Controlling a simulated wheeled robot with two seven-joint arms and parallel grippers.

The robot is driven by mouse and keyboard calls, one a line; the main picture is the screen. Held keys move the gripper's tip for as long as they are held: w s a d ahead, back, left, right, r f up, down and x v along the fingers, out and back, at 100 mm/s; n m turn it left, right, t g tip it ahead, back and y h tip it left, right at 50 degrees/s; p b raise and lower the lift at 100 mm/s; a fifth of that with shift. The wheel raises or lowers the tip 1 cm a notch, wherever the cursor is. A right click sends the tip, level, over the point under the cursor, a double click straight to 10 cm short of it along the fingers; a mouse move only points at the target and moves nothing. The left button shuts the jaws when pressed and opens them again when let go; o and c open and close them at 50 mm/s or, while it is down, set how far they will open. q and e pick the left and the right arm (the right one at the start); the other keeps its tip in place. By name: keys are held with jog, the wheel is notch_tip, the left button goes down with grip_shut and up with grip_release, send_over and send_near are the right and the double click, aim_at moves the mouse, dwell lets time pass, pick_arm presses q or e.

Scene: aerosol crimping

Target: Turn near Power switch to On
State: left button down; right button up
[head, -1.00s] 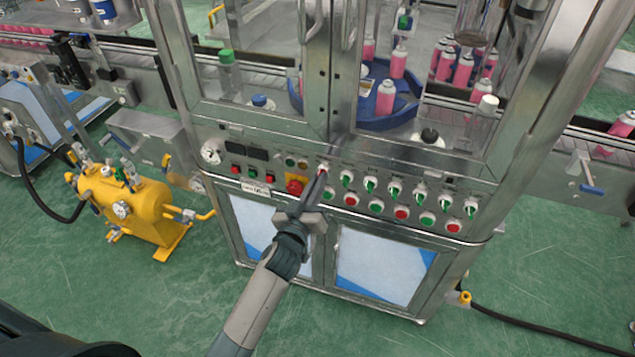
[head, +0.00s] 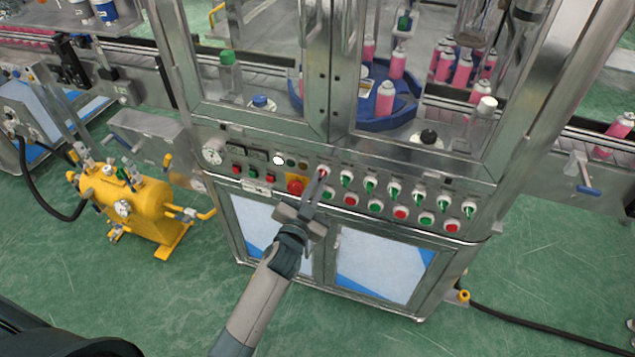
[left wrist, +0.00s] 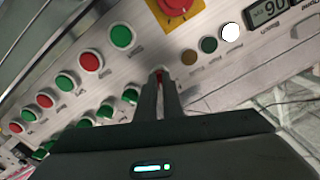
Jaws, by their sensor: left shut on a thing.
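The Power switch (head: 323,170) is a small red knob on a white base at the left end of the upper switch row on the steel cabinet's front panel. My left gripper (head: 321,178) reaches up to it from below, with its fingertips closed around the knob. In the left wrist view the gripper (left wrist: 160,78) has a bit of red between its fingers, and the fingers hide most of the knob. A round white lamp (head: 279,160) is lit, and it also shows in the left wrist view (left wrist: 231,32). My right gripper is out of view.
A red emergency button (head: 295,187) on a yellow plate is close left of the gripper. Several green-handled switches (head: 370,187) and round buttons line the panel to the right. A digital display (left wrist: 268,12) reads 90. A yellow tank (head: 140,208) stands left.

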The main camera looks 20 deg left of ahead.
pick_arm(q)
jog(key=shift+m, duration=0.5)
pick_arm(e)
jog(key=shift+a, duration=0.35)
pick_arm(q)
jog(key=c, duration=1.9)
grip_release()
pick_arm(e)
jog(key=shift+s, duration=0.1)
pick_arm(q)
jog(key=shift+s, duration=0.1)
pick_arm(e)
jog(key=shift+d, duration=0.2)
